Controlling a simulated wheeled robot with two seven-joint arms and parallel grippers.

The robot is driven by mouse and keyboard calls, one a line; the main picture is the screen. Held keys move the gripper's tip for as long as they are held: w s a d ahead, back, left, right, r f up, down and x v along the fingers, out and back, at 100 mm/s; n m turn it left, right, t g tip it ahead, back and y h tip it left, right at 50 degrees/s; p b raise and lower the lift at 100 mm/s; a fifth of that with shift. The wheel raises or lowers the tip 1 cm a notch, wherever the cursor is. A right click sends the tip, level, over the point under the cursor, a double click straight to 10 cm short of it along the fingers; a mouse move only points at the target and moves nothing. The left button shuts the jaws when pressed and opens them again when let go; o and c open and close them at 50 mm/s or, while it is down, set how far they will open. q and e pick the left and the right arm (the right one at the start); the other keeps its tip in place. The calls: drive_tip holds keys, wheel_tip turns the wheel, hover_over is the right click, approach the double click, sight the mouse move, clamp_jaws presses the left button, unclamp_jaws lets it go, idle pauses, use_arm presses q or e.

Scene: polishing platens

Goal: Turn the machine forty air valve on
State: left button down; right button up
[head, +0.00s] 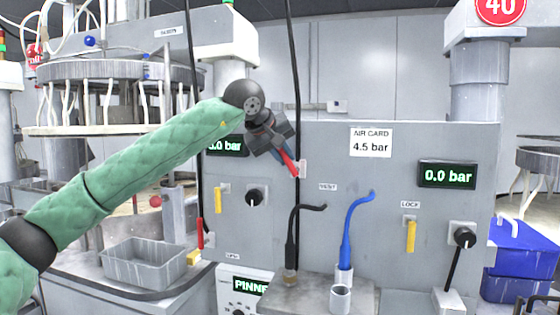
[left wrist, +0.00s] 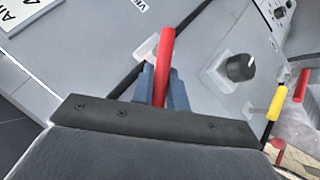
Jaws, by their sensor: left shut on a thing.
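A red valve handle (head: 289,165) sits on the grey panel (head: 330,235), below and left of the "AIR CARD 4.5 bar" label (head: 371,143). My left gripper (head: 283,160) is shut on this handle. In the left wrist view the red handle (left wrist: 166,58) runs between the two blue-grey fingers (left wrist: 162,88), its end near a white plate (left wrist: 146,48). The handle is tilted, and the gripper hides part of it in the head view. A round red "40" sign (head: 499,8) is at the top right. My right gripper is not in view.
The right display (head: 447,175) reads 0.0 bar; a left display (head: 226,146) is partly hidden. Yellow handles (head: 218,200) (head: 411,236) and black knobs (head: 254,196) (head: 464,236) are on the panel. Black and blue hoses (head: 351,230) stand before it. A grey tray (head: 146,262) is at left.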

use_arm(q)
drive_tip(key=y, duration=0.1)
drive_tip(key=d+m+y, duration=0.1)
drive_tip(key=shift+s+d+r+t+y, duration=0.25)
drive_tip(key=shift+s+d+t+y, duration=0.05)
drive_tip(key=shift+y, duration=0.1)
drive_tip(key=shift+s+d+m+t+y, duration=0.15)
drive_tip(key=shift+d+m+t+y, duration=0.3)
drive_tip(key=shift+m+y, duration=0.5)
drive_tip(key=shift+d+f, duration=0.1)
drive_tip(key=c, duration=1.4)
unclamp_jaws()
drive_tip(key=shift+r, duration=0.2)
